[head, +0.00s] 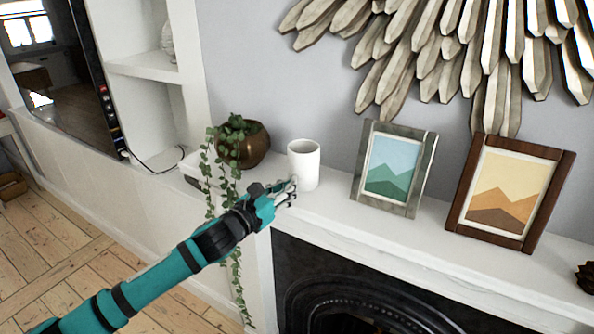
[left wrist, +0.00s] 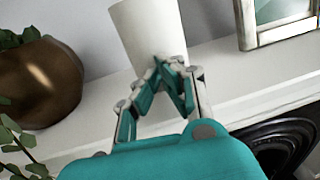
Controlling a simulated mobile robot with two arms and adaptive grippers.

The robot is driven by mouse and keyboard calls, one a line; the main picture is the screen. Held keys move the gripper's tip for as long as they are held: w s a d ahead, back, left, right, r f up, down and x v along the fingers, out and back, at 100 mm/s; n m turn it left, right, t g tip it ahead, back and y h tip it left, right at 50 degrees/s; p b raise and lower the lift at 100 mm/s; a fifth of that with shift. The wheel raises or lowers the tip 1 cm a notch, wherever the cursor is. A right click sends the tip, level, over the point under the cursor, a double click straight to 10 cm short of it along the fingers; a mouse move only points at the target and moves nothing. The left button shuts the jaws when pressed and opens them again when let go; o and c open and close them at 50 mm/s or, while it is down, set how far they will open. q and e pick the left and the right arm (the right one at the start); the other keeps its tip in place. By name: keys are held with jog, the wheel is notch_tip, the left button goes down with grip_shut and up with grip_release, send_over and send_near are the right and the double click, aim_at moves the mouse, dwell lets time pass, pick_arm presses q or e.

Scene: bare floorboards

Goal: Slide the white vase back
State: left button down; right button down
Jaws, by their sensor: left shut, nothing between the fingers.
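The white vase (head: 304,165) is a plain upright cylinder on the white mantel shelf (head: 330,208), near the wall. It also shows in the left wrist view (left wrist: 148,32), directly beyond the fingertips. My left gripper (head: 292,190) is shut and empty, at the front lower side of the vase. In the left wrist view the closed fingertips (left wrist: 170,66) overlap the lower part of the vase; I cannot tell for sure whether they touch it. My right gripper is not in view.
A bronze pot (head: 252,147) with a trailing plant stands left of the vase. A grey-framed picture (head: 423,172) and a brown-framed picture (head: 561,180) stand to the right. A metallic wall decoration (head: 455,50) hangs above. The dark fireplace (head: 350,290) lies below the shelf.

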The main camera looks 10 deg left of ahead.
pick_arm(q)
jog(key=shift+x, duration=1.15)
jog(key=shift+w+d, duration=0.1)
jog(key=shift+w, duration=0.05)
jog(key=v, duration=1.3)
